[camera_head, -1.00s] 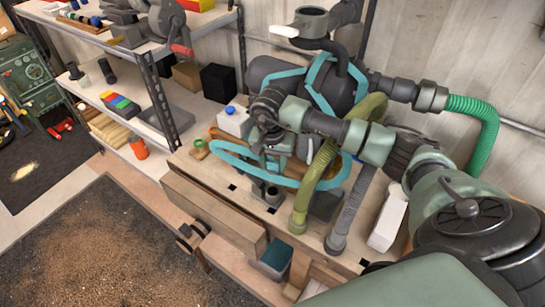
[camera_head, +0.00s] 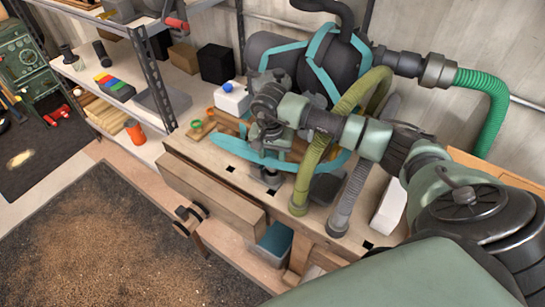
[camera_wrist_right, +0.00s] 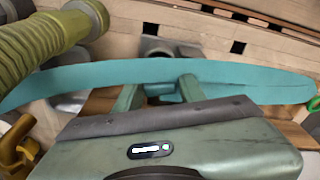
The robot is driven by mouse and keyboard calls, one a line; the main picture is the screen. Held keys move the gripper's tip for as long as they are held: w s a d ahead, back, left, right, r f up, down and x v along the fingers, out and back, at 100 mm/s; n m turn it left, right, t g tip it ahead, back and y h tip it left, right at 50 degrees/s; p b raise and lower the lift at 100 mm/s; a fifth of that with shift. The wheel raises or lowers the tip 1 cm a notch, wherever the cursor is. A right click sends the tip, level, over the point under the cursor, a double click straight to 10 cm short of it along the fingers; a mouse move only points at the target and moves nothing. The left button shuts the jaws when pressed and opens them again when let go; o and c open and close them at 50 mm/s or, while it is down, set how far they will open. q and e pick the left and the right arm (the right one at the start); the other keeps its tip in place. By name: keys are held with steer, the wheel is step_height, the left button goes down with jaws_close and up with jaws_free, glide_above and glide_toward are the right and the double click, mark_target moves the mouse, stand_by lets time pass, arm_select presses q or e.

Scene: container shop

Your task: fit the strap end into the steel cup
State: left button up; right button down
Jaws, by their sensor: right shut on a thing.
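The teal strap (camera_head: 237,152) curves across the workbench under my right arm. Its upper loop hangs by the dark round machine at the back. In the right wrist view the strap (camera_wrist_right: 245,77) spans nearly the full width. My right gripper (camera_head: 269,142) points down and is shut on the strap; its fingers (camera_wrist_right: 160,88) show in the wrist view. The steel cup (camera_head: 267,180) stands on the bench just below the strap, partly hidden by it. A grey ring-shaped top (camera_wrist_right: 156,46), seemingly the cup, shows beyond the strap in the wrist view. My left gripper is not in view.
An olive hose (camera_head: 311,174) and a grey hose (camera_head: 350,195) stand close right of the gripper. A white box (camera_head: 389,208) lies farther right. A white container with a blue cap (camera_head: 231,98) stands behind. The drawer (camera_head: 210,187) juts out in front.

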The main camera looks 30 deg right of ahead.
stand_by(0.3)
steer(key=shift+b, duration=0.45)
stand_by(0.8)
steer(key=shift+a+f+b, duration=0.1)
steer(key=shift+f+b, duration=0.65)
steer(key=shift+b, duration=0.1)
stand_by(1.1)
steer(key=shift+f+b, duration=0.6)
steer(key=shift+b, duration=0.3)
steer(key=c, duration=0.8)
jaws_free()
steer(key=shift+o, duration=0.2)
steer(key=shift+s+r, duration=0.1)
steer(key=shift+s, duration=0.05)
